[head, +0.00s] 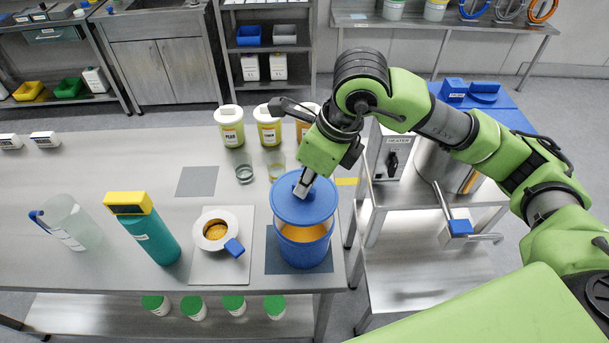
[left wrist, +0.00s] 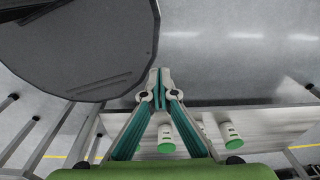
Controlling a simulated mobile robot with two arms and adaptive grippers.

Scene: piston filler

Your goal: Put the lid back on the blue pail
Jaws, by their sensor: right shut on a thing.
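The round blue lid (head: 284,207) is over the pail's mouth, roughly level, and hides the opening. I cannot tell whether it touches the rim all round. My right gripper (head: 302,190) reaches down from above and is shut on the lid's top at its middle. My left gripper (left wrist: 158,82) shows only in the left wrist view, its fingertips together with nothing seen between them, near the table's edge.
Left of the pail are a white cup (head: 213,242) on a pale board, a teal bottle (head: 151,236) and a clear jug (head: 72,222). Yellow-green tubs (head: 268,126) and small glasses stand behind. A side stand with a steel pot (head: 438,165) is at the right.

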